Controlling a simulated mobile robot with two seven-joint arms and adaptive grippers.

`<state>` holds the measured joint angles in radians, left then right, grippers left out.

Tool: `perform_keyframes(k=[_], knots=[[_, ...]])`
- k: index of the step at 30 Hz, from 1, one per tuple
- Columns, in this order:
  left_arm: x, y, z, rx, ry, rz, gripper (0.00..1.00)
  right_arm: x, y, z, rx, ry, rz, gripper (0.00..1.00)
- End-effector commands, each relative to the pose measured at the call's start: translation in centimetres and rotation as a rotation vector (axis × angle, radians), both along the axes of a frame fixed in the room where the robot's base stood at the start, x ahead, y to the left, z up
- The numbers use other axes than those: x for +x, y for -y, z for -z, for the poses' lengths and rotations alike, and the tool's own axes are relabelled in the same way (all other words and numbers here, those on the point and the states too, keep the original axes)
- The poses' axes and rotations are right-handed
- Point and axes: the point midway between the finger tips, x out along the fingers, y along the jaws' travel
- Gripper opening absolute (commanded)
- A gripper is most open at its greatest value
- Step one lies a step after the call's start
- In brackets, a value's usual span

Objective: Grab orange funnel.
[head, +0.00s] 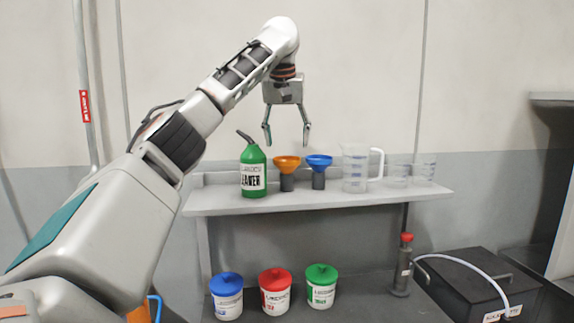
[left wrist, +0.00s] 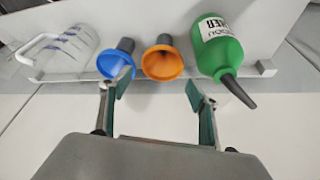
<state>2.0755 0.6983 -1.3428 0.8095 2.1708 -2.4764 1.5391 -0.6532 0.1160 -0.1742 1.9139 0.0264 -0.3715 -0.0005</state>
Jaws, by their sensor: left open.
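The orange funnel (head: 287,163) stands on the shelf in the head view, in a dark holder, between a green cleaner bottle (head: 253,170) and a blue funnel (head: 319,163). My left gripper (head: 286,141) is open and empty, fingers pointing down, above the orange funnel. In the left wrist view the orange funnel (left wrist: 162,64) lies beyond the gap between my open left fingers (left wrist: 158,90), apart from them. The blue funnel (left wrist: 114,62) is by one fingertip and the green bottle (left wrist: 219,48) is by the other. My right gripper is not in view.
A clear measuring jug (head: 355,168) and clear beakers (head: 398,174) stand to the right on the shelf (head: 330,201). Below are blue-, red- and green-lidded tubs (head: 275,292). A black case (head: 478,284) sits at the lower right.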

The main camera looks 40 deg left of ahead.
Motion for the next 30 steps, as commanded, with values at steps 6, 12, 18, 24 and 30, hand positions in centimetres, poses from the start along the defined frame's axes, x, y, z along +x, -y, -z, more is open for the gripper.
perform_keyframes(k=[6,12,18,24,30], knots=[[0.5,-0.5,1.8,-0.001,-0.002,-0.002,0.61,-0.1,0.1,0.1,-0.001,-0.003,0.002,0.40],[0.8,-0.9,4.0,-0.001,-0.002,-0.002,0.61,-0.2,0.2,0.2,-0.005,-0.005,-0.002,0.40],[1.4,-1.4,6.6,-0.001,-0.002,-0.002,0.61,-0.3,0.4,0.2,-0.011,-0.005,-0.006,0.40],[1.7,-1.6,7.4,0.000,0.000,-0.001,0.61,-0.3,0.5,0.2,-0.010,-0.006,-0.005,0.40],[1.7,-1.6,7.3,0.000,0.000,-0.001,0.48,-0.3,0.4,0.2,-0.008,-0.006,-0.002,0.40]])
